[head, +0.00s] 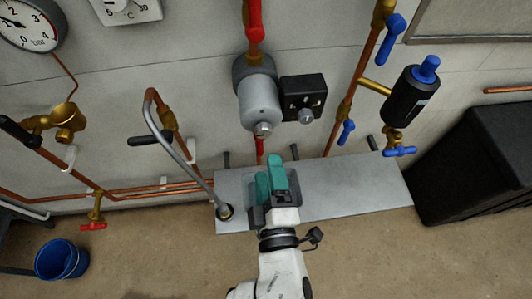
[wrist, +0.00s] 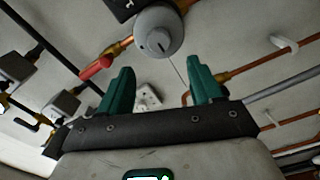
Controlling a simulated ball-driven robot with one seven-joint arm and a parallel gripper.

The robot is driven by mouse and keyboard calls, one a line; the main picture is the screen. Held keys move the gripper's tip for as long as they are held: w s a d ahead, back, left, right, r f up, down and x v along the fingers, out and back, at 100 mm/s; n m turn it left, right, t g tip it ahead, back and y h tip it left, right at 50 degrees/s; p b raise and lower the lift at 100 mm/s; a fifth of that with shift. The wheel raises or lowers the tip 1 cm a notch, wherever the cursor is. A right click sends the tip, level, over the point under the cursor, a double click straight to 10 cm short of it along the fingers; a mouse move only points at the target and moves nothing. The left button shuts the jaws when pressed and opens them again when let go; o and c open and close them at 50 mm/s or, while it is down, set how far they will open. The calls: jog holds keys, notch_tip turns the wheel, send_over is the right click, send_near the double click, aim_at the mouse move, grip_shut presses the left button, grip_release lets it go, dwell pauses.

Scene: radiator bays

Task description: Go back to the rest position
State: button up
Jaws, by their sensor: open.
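My gripper (head: 271,181) is in front of the grey shelf (head: 345,190) in the head view, with its teal fingers pointing toward the wall. In the wrist view my gripper (wrist: 158,90) shows its two teal fingers spread apart, with nothing between them. It is open and empty. My white arm reaches up from the bottom of the head view.
A grey pump-like cylinder (head: 259,97) with a black box (head: 303,97) hangs above the shelf. A bent grey hose (head: 185,160) ends at the shelf's left. The floor in front is clear.

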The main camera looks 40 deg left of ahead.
jog(key=shift+s+d, duration=0.4)
jog(key=shift+d, duration=0.1)
jog(key=w+d+f+m+g+h, duration=0.15)
jog(key=d+f+m+h, duration=0.25)
jog(key=d, duration=0.4)
jog(key=w+d+f+m+h, duration=0.3)
jog(key=d+m, duration=0.2)
jog(key=d, duration=0.4)
jog(key=w+d+f+m+h, duration=0.3)
jog(key=d+f+m+h, duration=0.1)
jog(key=d, duration=0.4)
jog(key=s+d+f+m+g+h, duration=0.1)
jog(key=s+d+f+m+g, duration=0.1)
jog(key=d, duration=0.5)
jog(key=s+d+f+m+g+h, duration=0.2)
jog(key=s+d+m+g, duration=0.2)
jog(key=s+d+m, duration=0.2)
jog(key=s+d, duration=0.2)
jog(key=s, duration=0.1)
jog(key=shift+s+d+f+m, duration=0.2)
jog(key=shift+s+f+m, duration=0.1)
jog(key=shift+f, duration=0.1)
jog(key=s+d+m+g, duration=0.1)
jog(key=s, duration=0.1)
jog(key=s+d+m+g, duration=0.1)
jog(key=s, duration=0.1)
jog(key=s+d+g, duration=0.1)
jog(key=s, duration=0.1)
jog(key=shift+s+m, duration=0.1)
jog(key=shift+m, duration=0.3)
